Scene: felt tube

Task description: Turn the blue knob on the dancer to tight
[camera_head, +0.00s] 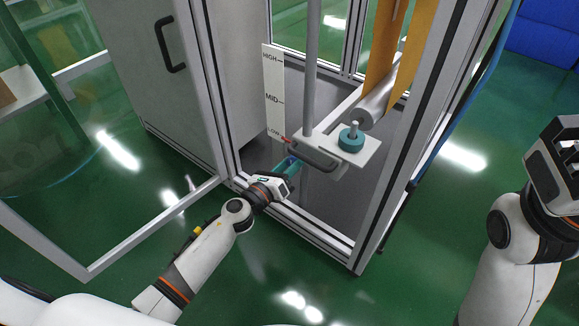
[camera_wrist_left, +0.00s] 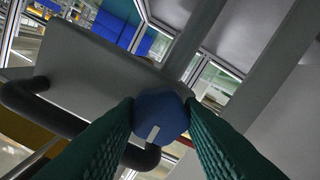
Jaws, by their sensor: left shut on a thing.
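The blue knob (camera_wrist_left: 161,112) sits at the underside of the grey dancer plate in the left wrist view, with a white mark on its face pointing down and slightly left. My left gripper (camera_wrist_left: 160,122) has its green ribbed fingers on both sides of the knob, shut on it. In the head view the left gripper (camera_head: 291,165) reaches into the frame below the dancer plate (camera_head: 368,152), and the knob is mostly hidden there. The tight and loose labels cannot be read. My right gripper (camera_head: 558,150) hangs away at the right; its finger opening is unclear.
A dark curved handle (camera_head: 313,158) is beside the knob. A teal round weight (camera_head: 352,141) stands on the plate. A HIGH-MID-LOW scale (camera_head: 273,95), a roller (camera_head: 378,105) and an orange web (camera_head: 382,45) are behind. An open door frame (camera_head: 150,235) stands left; frame posts are close on both sides.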

